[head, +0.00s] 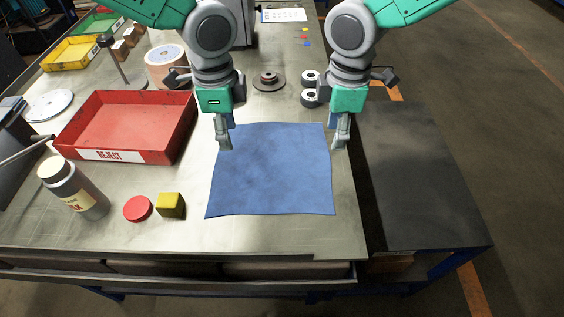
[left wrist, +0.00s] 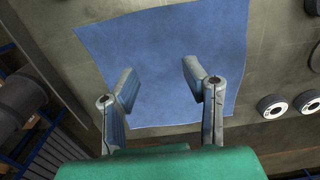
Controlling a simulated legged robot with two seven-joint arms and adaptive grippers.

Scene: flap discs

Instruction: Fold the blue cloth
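The blue cloth (head: 270,170) lies spread flat on the metal bench top, roughly square, with no fold visible. It also fills the middle of the left wrist view (left wrist: 160,50). My left gripper (head: 225,143) is at the cloth's far left corner in the head view. The left wrist view shows its two fingers (left wrist: 158,75) wide apart over the cloth, with nothing between them. My right gripper (head: 340,142) is at the cloth's far right corner, by the bench's right edge. Its finger gap is not clear, and I cannot tell whether it touches the cloth.
A red reject tray (head: 125,125) stands left of the cloth. A yellow cube (head: 171,205), a red disc (head: 137,208) and a bottle (head: 75,190) are at the near left. Two small rolls (head: 309,97) stand beyond the cloth. The bench front strip is clear.

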